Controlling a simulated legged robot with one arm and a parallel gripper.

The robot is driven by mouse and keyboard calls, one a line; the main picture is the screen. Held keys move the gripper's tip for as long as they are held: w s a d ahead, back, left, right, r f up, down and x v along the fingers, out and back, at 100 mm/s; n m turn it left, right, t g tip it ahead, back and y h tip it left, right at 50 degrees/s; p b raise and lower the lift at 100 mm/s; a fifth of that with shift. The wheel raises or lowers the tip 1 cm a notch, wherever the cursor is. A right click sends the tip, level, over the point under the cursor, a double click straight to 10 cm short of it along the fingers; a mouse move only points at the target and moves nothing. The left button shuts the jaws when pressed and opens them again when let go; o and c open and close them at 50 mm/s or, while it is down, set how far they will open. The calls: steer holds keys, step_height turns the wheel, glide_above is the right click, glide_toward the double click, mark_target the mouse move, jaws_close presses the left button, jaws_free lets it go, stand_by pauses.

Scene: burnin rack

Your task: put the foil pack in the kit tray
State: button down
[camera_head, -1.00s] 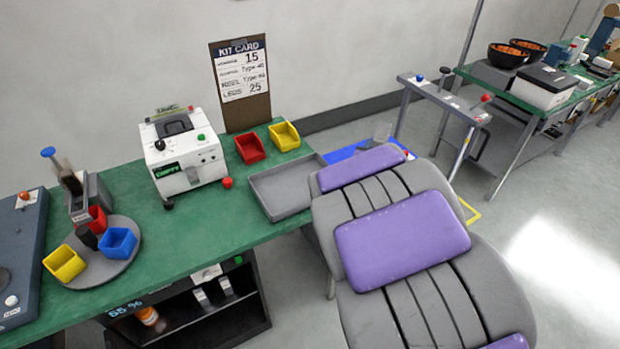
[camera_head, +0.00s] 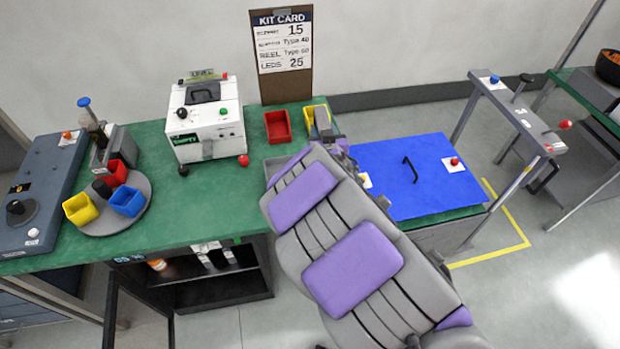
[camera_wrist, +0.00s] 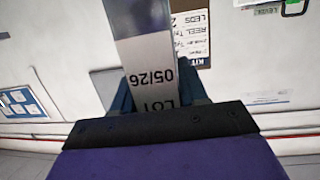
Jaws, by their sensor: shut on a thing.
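The foil pack (camera_wrist: 150,60) is a silvery strip printed "LOT" and "05/26" in the wrist view. My gripper (camera_wrist: 158,96) is shut on it, with a dark finger on each side, and the pack sticks out beyond the fingers. In the head view my gripper (camera_head: 334,142) is at the far end of my arm, beside the yellow bin, and a grey piece standing up there looks like the pack. The grey kit tray (camera_head: 271,167) lies on the green bench just left of my gripper. My arm hides most of it.
A red bin (camera_head: 277,126) and a yellow bin (camera_head: 314,113) stand behind the tray. A white tester (camera_head: 207,118) stands left of them, and a kit card (camera_head: 283,50) leans on the wall.

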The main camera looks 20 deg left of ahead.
step_height(320, 180, down, 12)
steer(key=s+a+y+b, duration=0.1)
steer(key=b, duration=0.1)
steer(key=shift+s+a+r+n+g+y, duration=0.25)
steer(key=shift+s+a+n+g+y, duration=0.05)
steer(key=shift+a+n, duration=0.1)
steer(key=c, duration=1)
jaws_free()
steer(key=shift+a+f, duration=0.1)
steer(key=shift+c, duration=0.2)
steer(key=o, duration=0.4)
steer(key=shift+a+f, duration=0.15)
steer(key=shift+a, duration=0.35)
steer(key=shift+o, duration=0.2)
steer(key=p+v, duration=1.2)
steer(key=p, duration=0.1)
steer(key=shift+d+r+p, duration=0.15)
steer(key=shift+r+p, duration=0.15)
steer(key=shift+r, duration=0.1)
